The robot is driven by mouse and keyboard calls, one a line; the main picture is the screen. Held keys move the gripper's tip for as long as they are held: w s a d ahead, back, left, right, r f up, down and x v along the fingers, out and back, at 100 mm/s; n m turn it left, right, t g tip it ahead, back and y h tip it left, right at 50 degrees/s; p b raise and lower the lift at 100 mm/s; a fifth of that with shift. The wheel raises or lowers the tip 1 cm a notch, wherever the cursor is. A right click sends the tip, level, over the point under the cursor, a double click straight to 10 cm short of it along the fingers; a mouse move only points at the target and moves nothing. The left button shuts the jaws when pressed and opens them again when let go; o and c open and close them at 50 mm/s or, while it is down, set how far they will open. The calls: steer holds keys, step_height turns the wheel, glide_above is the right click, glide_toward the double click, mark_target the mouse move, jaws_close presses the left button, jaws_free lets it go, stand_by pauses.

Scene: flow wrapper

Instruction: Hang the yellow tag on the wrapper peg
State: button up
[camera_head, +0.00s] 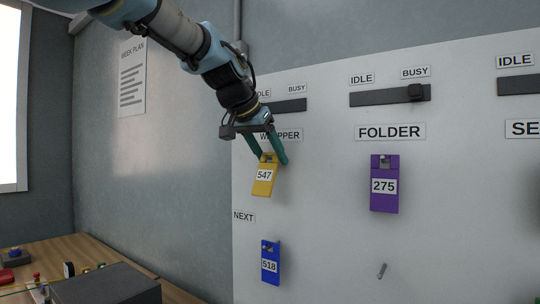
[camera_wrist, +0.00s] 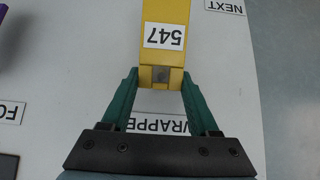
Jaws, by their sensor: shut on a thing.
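The yellow tag (camera_head: 264,181), numbered 547, is in front of the white board under the WRAPPER label (camera_head: 294,135), slightly tilted. My gripper (camera_head: 267,157) is shut on its upper end, one green finger on each side. In the wrist view, the yellow tag (camera_wrist: 165,15) extends away from my gripper (camera_wrist: 161,80), its number upside down. A grey patch shows at the hole near its top end. I cannot tell whether this is the wrapper peg through the hole or the board behind it.
A purple tag (camera_head: 384,200), 275, hangs under the FOLDER label (camera_head: 390,132), to the right. A blue tag (camera_head: 270,268), 518, hangs below, near the NEXT label (camera_head: 244,217). A bare peg (camera_head: 382,270) stands lower right. Slider tracks (camera_head: 289,106) run above the labels.

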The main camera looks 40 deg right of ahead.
steer(key=o, duration=1.4)
steer(key=b+v, duration=0.3)
steer(key=v, duration=0.8)
steer(key=w+a+f+n+y, duration=0.2)
steer(key=w+a+f, duration=0.35)
steer(key=f, duration=0.25)
steer(key=w+a+f+n+t+y, duration=0.1)
steer(key=w+a+f+n, duration=0.2)
steer(key=w+a+f, duration=0.35)
steer(key=w+a+f+n+y, duration=0.2)
steer(key=w+a+f, duration=0.1)
steer(key=a+f, duration=0.55)
steer(key=s+a+f+n+y, duration=0.1)
steer(key=s+a+f+n, duration=0.1)
steer(key=a+f, duration=0.5)
steer(key=s+a+f+n+g+y, duration=0.1)
steer(key=s+a+f+n, duration=0.1)
steer(key=s+a+f, duration=0.2)
steer(key=s+a+f+n+y, duration=0.1)
steer(key=s+a+f+n, duration=0.2)
steer(key=a+f, duration=0.8)
steer(key=shift+s+a+g, duration=0.25)
steer(key=shift+g, duration=0.05)
